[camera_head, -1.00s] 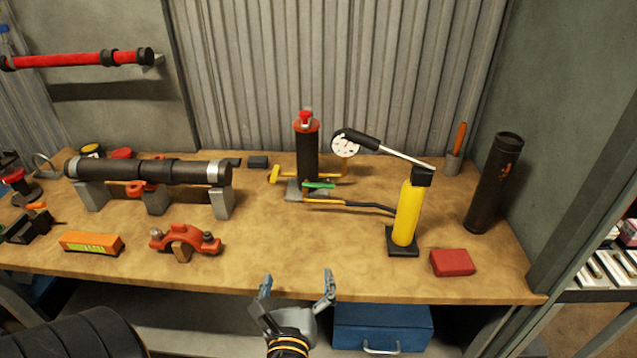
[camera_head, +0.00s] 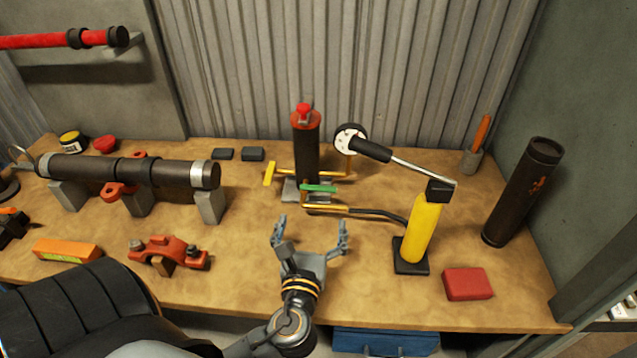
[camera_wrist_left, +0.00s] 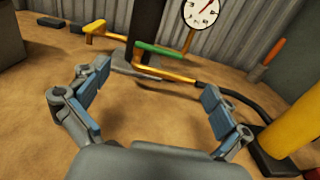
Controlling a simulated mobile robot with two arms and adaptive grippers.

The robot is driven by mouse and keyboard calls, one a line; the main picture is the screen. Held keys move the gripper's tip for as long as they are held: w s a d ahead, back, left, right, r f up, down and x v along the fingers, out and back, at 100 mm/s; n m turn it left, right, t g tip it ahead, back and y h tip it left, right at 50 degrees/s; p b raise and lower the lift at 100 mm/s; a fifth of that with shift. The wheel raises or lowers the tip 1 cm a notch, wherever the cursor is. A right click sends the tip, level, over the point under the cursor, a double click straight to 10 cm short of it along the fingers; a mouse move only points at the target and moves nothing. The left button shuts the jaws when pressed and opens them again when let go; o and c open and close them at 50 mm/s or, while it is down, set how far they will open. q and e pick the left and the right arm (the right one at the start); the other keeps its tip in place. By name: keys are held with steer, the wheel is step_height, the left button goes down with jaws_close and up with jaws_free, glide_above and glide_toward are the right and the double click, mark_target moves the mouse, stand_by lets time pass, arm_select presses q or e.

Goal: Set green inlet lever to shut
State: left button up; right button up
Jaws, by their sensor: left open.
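The green inlet lever (camera_head: 319,188) lies roughly level on the yellow pipework at the foot of a dark upright cylinder with a red top (camera_head: 305,146). It also shows in the left wrist view (camera_wrist_left: 159,50), ahead of the fingers and above them in the picture. A yellow handle (camera_head: 269,173) is on the pipework to its left. My left gripper (camera_head: 310,232) is open and empty over the bench, on the near side of the lever and apart from it. In the left wrist view its fingers (camera_wrist_left: 155,88) are spread wide. My right gripper is out of view.
A red block (camera_head: 467,283) and clamp (camera_head: 168,252) lie aside. Bare bench surrounds my gripper.

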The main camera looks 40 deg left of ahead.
mark_target(318, 191)
arm_select(q)
steer(key=x, duration=0.4)
steer(key=shift+w+a+r+p, duration=0.1)
steer(key=shift+w+a+p, duration=0.05)
steer(key=shift+p, duration=0.2)
steer(key=x, duration=0.5)
steer(key=shift+w+p, duration=0.1)
steer(key=shift+p, duration=0.25)
steer(key=shift+w+a, duration=0.25)
steer(key=shift+w, duration=0.05)
steer(key=shift+f, duration=0.25)
steer(key=c, duration=1.7)
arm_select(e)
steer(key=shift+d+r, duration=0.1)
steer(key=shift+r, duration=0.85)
